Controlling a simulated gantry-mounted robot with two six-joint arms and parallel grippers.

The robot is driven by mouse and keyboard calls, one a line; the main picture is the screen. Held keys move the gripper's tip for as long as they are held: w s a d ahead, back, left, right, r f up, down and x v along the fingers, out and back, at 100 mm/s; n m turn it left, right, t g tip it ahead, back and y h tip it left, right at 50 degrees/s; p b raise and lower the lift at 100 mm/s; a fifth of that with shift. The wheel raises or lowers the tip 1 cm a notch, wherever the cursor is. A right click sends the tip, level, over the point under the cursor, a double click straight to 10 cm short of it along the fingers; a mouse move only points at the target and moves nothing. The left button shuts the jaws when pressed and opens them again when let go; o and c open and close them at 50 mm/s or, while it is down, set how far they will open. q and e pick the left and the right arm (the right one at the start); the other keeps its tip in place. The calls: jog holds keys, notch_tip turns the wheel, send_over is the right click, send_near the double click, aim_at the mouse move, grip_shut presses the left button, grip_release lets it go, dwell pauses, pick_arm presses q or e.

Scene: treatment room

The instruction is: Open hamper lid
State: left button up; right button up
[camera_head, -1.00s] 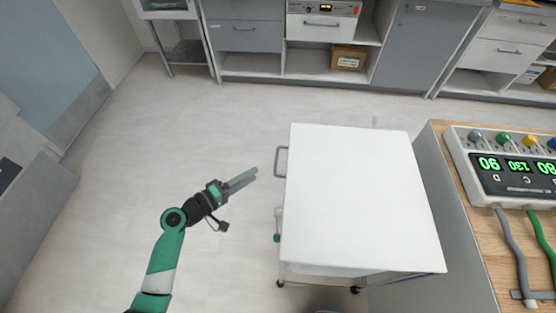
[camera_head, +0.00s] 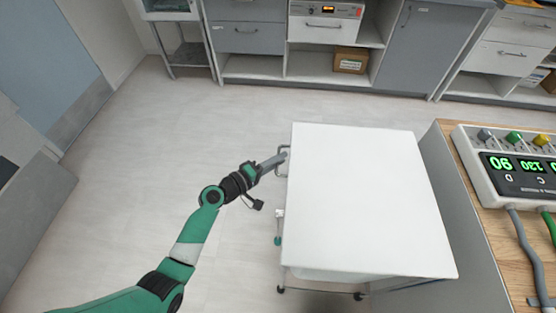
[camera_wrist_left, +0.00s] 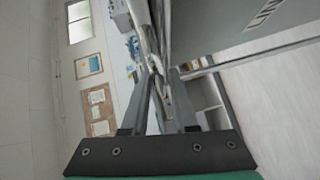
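The hamper has a flat white lid (camera_head: 365,200) that lies level and closed on top of it. A grey loop handle (camera_head: 281,163) sticks out from the left edge of the lid. My left gripper (camera_head: 283,155) is at this handle, its fingertips by the far part of the loop. In the left wrist view the fingers (camera_wrist_left: 161,72) are apart, with a pale bar near the tips. I cannot tell whether they touch the handle. My right gripper is in neither view.
A wooden-topped table (camera_head: 500,240) with a monitor device (camera_head: 512,165) stands close to the right of the hamper. Cabinets (camera_head: 245,40) line the back wall, with a cardboard box (camera_head: 350,60) on a shelf. The floor left of the hamper is clear.

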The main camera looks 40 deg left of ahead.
pick_arm(q)
grip_shut()
dwell(1.1)
